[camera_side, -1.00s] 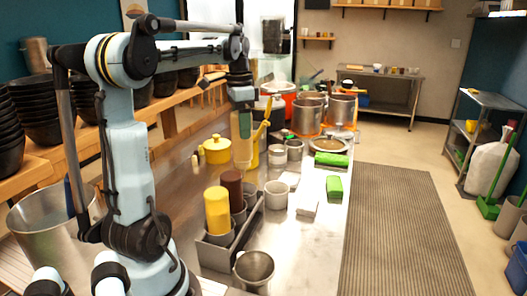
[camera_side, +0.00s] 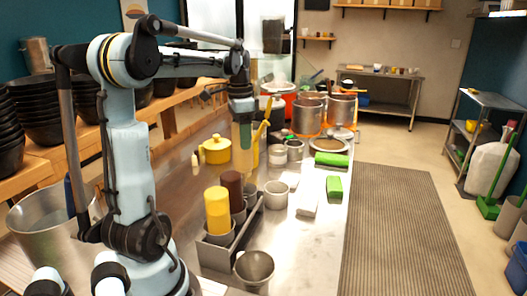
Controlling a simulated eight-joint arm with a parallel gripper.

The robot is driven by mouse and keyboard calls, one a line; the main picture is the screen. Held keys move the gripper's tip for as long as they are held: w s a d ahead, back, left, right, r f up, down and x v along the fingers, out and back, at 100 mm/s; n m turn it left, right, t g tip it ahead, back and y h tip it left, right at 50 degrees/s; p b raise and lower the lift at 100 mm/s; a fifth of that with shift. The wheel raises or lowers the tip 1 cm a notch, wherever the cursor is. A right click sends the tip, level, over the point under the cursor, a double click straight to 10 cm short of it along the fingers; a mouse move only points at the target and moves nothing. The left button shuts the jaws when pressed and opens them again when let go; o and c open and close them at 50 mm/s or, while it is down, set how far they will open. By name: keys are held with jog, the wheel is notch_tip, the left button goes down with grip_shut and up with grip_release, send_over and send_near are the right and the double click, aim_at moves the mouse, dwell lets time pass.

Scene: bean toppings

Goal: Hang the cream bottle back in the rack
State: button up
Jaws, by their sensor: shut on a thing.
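The cream bottle (camera_side: 241,164) hangs upright in my gripper (camera_side: 243,130), whose fingers are closed around its upper part. A greenish finger covers part of the bottle. The grey metal rack (camera_side: 241,238) stands on the steel counter, lower in the picture. It holds a yellow bottle (camera_side: 217,210) at the near end and a brown bottle (camera_side: 232,190) behind it. The cream bottle shows just above and behind the brown bottle, near the rack's far end. The far end is partly hidden, and I cannot tell whether the bottle's lower end is inside a holder.
An empty metal cup (camera_side: 254,268) stands in front of the rack. A yellow pot (camera_side: 215,149) is behind it, left of the bottle. Metal containers (camera_side: 276,194) and green packs (camera_side: 334,187) stand to the right. The counter's right front is clear.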

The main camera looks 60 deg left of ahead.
aim_at(243, 169)
jog(key=shift+f, duration=1.9)
jog(key=shift+f, duration=0.1)
jog(key=shift+f, duration=2)
jog(key=shift+f, duration=0.15)
jog(key=shift+f, duration=1.2)
